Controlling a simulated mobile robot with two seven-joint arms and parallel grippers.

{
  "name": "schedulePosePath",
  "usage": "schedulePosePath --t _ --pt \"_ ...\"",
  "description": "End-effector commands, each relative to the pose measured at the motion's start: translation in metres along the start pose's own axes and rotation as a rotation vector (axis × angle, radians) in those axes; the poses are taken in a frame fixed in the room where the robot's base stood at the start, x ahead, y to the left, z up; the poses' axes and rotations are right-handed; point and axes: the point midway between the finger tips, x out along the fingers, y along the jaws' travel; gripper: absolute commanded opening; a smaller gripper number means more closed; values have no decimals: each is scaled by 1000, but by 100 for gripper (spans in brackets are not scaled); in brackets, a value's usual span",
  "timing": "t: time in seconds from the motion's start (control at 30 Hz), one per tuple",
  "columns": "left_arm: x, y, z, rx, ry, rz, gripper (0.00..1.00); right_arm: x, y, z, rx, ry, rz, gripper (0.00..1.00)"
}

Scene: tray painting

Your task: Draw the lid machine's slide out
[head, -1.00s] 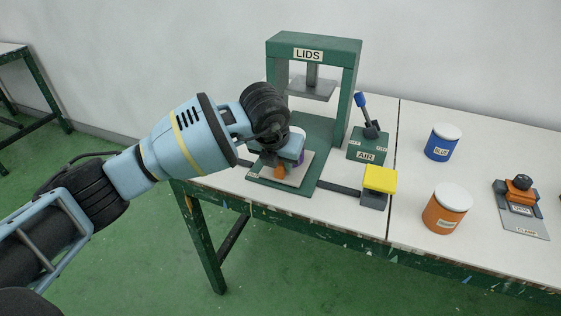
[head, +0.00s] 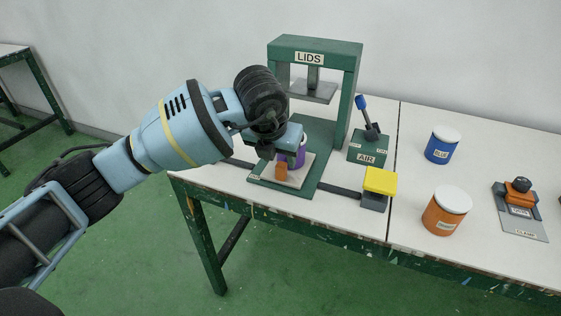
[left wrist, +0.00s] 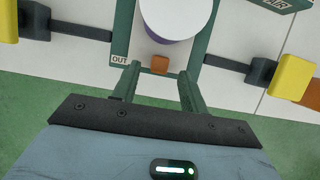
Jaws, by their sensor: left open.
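The lid machine is a green frame (head: 352,90) marked LIDS, with a grey press plate (head: 312,92) raised under its top. Its light grey slide (head: 306,168) lies low at the front of the base, with an orange knob (head: 281,173) at its near edge. A purple can (head: 299,156) with a white top stands on the slide, partly hidden by my gripper. My left gripper (head: 279,150) is open over the front of the slide. In the left wrist view the knob (left wrist: 160,64) shows between and just beyond its fingertips (left wrist: 160,82). My right gripper is out of view.
A yellow pad (head: 380,180) sits right of the base; another (left wrist: 8,18) is on the left. The AIR box (head: 367,150) has a blue-tipped lever. A blue pot (head: 441,148), an orange pot (head: 445,214) and a clamp (head: 520,205) stand further right.

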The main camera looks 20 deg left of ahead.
Motion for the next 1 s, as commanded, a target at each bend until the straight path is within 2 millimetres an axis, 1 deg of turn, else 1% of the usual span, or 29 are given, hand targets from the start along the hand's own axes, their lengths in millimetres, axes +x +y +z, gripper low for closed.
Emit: schedulePosePath --t 0.03,0.1,0.27,0.4,0.8,0.87,0.9,0.97,1.0 --pt "-10 0 1 1 -3 0 44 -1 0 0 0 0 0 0" --pt "-19 0 1 0 -3 0 44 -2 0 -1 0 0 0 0" --pt "-31 0 0 0 0 0 44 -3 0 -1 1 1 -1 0" --pt "-33 0 0 0 1 0 44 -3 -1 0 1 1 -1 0" --pt "-31 -1 -2 2 5 -6 44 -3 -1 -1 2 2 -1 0" --pt "-26 -7 -7 9 16 -29 44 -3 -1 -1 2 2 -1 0" --pt "-21 -13 -13 18 32 -58 44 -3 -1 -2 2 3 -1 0" --pt "-10 -29 -27 35 63 -128 44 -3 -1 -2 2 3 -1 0" --pt "-1 -42 -39 46 91 -191 44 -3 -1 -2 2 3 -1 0"
